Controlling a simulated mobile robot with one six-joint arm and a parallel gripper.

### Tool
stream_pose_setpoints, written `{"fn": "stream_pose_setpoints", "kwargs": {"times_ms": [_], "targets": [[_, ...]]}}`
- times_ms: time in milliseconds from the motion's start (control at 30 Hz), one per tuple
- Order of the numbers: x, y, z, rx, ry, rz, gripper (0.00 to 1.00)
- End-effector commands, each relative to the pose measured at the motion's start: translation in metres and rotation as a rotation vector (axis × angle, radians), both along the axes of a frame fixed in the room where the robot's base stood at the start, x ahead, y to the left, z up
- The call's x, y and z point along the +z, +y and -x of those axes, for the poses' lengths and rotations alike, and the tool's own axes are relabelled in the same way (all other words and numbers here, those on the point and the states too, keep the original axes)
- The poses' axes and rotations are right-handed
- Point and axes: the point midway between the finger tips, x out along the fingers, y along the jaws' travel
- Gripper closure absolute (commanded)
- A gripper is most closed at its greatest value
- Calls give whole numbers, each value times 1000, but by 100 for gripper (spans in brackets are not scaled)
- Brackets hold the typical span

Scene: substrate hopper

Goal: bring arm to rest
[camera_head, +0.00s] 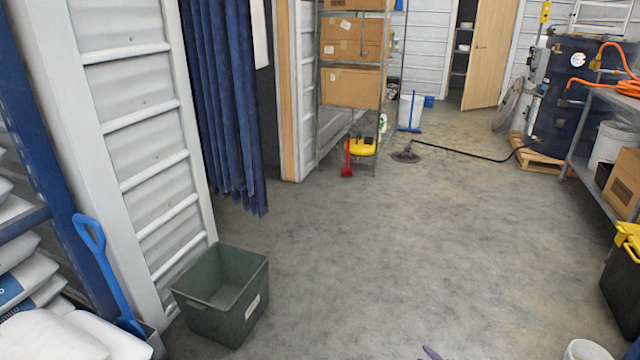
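My arm and gripper cannot be made out in this head view. A small purple tip (431,352) shows at the bottom edge, right of the middle, with a thin dark bit beside it. It is too cut off to tell what it is.
A green bin (240,317), empty as far as I see, stands lower left by a blue shovel (104,265) and white sacks (35,335). A cardboard-box rack (378,140), dark tank (582,100) and black-yellow box (622,290) stand around. The middle floor (400,240) is clear.

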Motion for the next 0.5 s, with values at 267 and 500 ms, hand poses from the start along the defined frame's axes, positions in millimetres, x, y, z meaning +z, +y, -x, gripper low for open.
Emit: {"fn": "stream_pose_setpoints", "kwargs": {"times_ms": [267,500], "targets": [[19,104,1,291,68,76,71],[26,186,24,558,135,154,71]]}}
